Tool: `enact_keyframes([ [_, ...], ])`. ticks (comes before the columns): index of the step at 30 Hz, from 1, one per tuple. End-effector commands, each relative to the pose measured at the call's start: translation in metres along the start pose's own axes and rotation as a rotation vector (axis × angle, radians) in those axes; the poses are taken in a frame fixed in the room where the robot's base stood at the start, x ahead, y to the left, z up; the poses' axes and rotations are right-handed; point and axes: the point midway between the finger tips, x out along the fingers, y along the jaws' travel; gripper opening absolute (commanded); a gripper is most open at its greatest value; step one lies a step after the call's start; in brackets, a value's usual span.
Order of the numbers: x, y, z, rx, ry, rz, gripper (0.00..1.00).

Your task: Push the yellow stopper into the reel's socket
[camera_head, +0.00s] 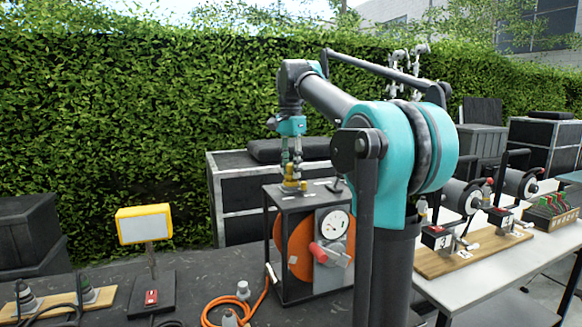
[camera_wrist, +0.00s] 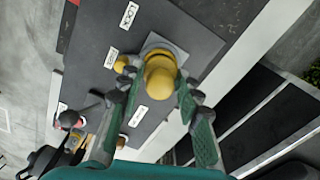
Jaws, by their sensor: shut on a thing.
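My gripper (camera_head: 291,168) points down over the top of the reel (camera_head: 297,243), an orange drum in a black box frame with a dial. In the wrist view its two green fingers (camera_wrist: 160,88) are shut on the round yellow stopper (camera_wrist: 160,78), one on each side. The stopper also shows in the head view (camera_head: 290,182), at the reel's top plate. It stands over a light grey square plate (camera_wrist: 172,46) on that top. The socket is hidden beneath it, so I cannot tell how deep the stopper sits.
A smaller yellow knob (camera_wrist: 122,64) is close beside the left finger. White labels (camera_wrist: 111,58) lie on the reel's top. An orange cable (camera_head: 225,300) and a yellow lamp (camera_head: 145,224) are on the dark table, left of the reel. A black case (camera_head: 228,190) stands behind.

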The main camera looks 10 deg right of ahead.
Motion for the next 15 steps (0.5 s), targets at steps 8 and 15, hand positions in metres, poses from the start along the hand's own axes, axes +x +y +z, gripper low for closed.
enact_keyframes([
  [8, 0.0045, 0.0001, 0.0001, 0.000, 0.000, 0.000, 0.05],
  [15, 0.0065, 0.0001, 0.0000, 0.000, 0.000, 0.000, 0.47],
])
